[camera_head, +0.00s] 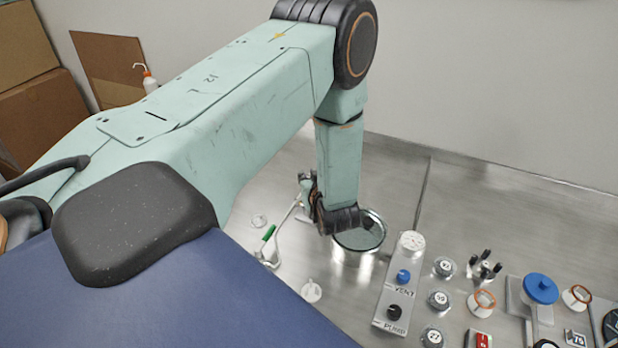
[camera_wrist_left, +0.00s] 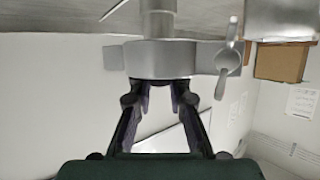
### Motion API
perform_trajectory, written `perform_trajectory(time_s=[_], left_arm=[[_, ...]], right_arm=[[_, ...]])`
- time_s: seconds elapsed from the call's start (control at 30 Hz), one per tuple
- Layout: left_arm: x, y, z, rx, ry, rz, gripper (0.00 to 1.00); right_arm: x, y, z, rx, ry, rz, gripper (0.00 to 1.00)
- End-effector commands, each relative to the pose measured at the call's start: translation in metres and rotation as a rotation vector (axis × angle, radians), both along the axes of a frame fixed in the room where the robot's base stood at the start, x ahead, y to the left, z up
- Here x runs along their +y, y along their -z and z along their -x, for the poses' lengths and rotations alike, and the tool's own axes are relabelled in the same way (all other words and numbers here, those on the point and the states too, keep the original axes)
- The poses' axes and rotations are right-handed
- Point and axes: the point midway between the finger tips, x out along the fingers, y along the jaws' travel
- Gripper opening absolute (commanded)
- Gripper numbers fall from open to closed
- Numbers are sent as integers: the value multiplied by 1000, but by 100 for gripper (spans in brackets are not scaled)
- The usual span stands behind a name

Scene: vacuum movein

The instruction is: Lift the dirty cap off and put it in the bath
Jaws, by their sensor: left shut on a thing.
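My left arm reaches down over the steel bench. Its gripper (camera_head: 308,192) is mostly hidden by the wrist, close to the left side of the round steel bath (camera_head: 346,254), which has a glossy rim. In the left wrist view, my left gripper's two fingers (camera_wrist_left: 161,92) are shut at a grey metal round fitting (camera_wrist_left: 158,60). The fitting has side lugs and a wing nut (camera_wrist_left: 228,62), and a metal tube rises from it in the picture. I cannot tell whether the dirty cap is part of it. My right gripper is not in view.
A thin fitting with a green handle (camera_head: 269,233) stands left of the bath. A VENT and PUMP control box (camera_head: 399,290) lies to its right. Several weights, rings and a blue-topped item (camera_head: 540,289) crowd the right.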

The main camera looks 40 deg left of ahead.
Motion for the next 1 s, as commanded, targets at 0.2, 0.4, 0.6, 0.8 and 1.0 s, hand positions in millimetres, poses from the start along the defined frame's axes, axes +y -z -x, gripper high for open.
perform_trajectory(time_s=[0.2,0.4,0.6,0.8,1.0], left_arm=[[0,0,0,1,-1,1,0],[0,0,0,0,-1,0,0],[0,-5,0,-2,-2,0,0],[1,-28,0,-5,-3,1,0],[0,-65,-1,-4,-2,0,0]], right_arm=[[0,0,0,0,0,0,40],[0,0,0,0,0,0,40],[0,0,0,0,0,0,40],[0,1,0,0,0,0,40],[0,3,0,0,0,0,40]])
